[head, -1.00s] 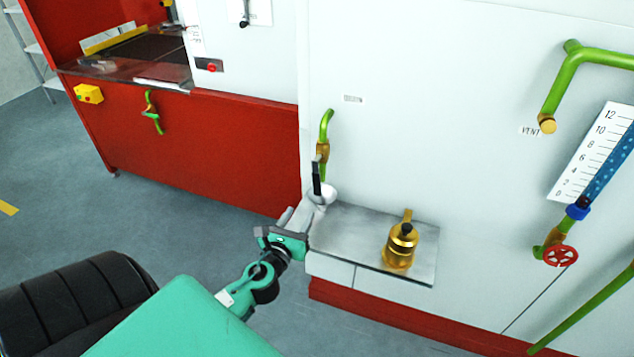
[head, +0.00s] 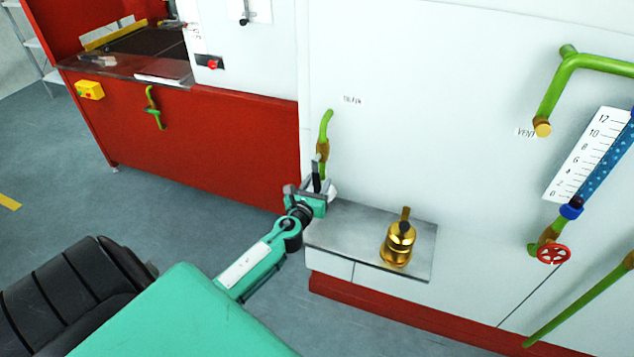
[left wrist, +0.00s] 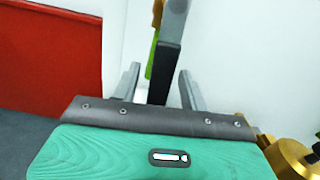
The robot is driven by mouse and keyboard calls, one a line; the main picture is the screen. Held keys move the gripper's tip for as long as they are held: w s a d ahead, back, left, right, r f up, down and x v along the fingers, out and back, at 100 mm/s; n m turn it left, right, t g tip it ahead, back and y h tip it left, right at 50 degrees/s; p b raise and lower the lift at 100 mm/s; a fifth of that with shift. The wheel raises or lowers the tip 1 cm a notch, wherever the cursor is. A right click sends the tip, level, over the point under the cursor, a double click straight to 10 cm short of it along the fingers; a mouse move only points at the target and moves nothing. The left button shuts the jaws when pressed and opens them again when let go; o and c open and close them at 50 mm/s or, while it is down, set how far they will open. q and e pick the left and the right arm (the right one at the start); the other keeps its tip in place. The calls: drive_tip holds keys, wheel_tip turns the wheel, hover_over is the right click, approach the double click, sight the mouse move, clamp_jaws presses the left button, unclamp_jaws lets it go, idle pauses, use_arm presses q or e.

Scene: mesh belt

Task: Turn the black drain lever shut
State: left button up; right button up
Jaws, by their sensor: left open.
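The black drain lever (head: 316,170) hangs down from a brass valve (head: 322,149) on a green pipe (head: 326,124) at the white wall. In the left wrist view the black lever (left wrist: 164,72) stands between the two fingers, and its lower end is hidden behind the gripper body. My left gripper (head: 315,184) is open around the lever; its fingers (left wrist: 158,87) show a gap on both sides of it. A white cup or funnel (head: 332,191) sits just behind the gripper, mostly hidden. My right gripper is not in view.
A metal shelf (head: 345,232) juts out below the lever, with a brass canister (head: 398,243) on it. A red wheel valve (head: 553,254) and a blue gauge stand to the right. A red cabinet (head: 225,150) is at left. The floor before it is clear.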

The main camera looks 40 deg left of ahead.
use_arm(q)
drive_tip(key=shift+w, duration=0.1)
drive_tip(key=shift+c, duration=0.2)
clamp_jaws()
drive_tip(key=w+d+r+n, duration=0.2)
drive_tip(key=d+r+n, duration=0.4)
drive_tip(key=n, duration=1.1)
drive_tip(key=shift+d+r+p, duration=0.25)
drive_tip(key=shift+r+p, duration=0.2)
drive_tip(key=shift+r, duration=0.4)
